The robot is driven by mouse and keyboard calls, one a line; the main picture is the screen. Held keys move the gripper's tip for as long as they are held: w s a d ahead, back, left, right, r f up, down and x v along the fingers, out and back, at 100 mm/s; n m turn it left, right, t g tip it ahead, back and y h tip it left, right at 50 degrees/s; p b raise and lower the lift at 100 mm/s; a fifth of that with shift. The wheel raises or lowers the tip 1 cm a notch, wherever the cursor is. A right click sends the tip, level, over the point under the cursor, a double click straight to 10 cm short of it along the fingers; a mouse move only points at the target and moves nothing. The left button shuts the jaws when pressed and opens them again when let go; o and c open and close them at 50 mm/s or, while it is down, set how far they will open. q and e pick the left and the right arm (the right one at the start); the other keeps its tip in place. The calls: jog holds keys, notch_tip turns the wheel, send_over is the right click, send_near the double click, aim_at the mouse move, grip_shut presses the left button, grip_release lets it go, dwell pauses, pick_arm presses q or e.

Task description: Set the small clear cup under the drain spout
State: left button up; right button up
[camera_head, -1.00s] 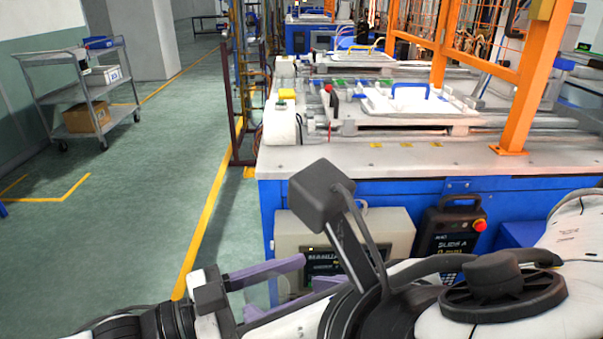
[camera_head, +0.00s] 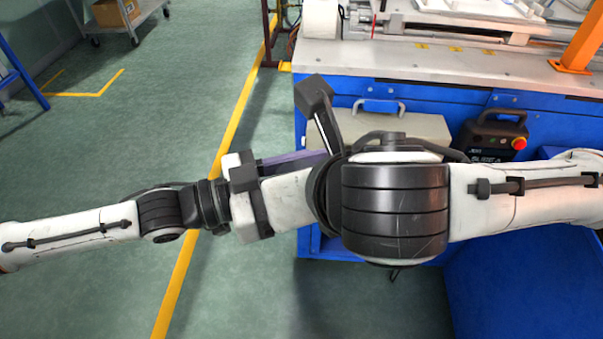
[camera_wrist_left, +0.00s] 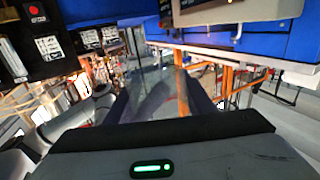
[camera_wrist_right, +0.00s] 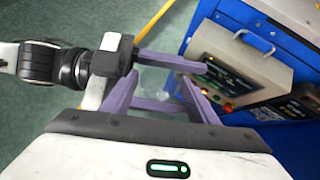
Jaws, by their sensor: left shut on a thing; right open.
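The small clear cup (camera_wrist_left: 160,95) shows as a faint see-through shape between the fingers of my left gripper (camera_wrist_left: 163,80) in the left wrist view. The left gripper is shut on it. In the head view the left gripper (camera_head: 288,160) shows mostly as one purple finger in front of the blue bench; the cup is hidden there. My right gripper (camera_wrist_right: 158,78) is open, its purple fingers apart and close around the left gripper's fingers in the right wrist view. I cannot tell whether they touch the cup. I cannot make out the drain spout.
The blue bench (camera_head: 470,90) has a beige control box (camera_head: 425,125) and a black box with a red button (camera_head: 493,135) at its front. A grey cart (camera_head: 120,20) stands far left.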

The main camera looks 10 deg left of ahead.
jog(key=c, duration=0.7)
pick_arm(q)
jog(key=o, duration=1.1)
pick_arm(e)
jog(key=shift+c, duration=0.3)
pick_arm(q)
jog(key=shift+a, duration=0.15)
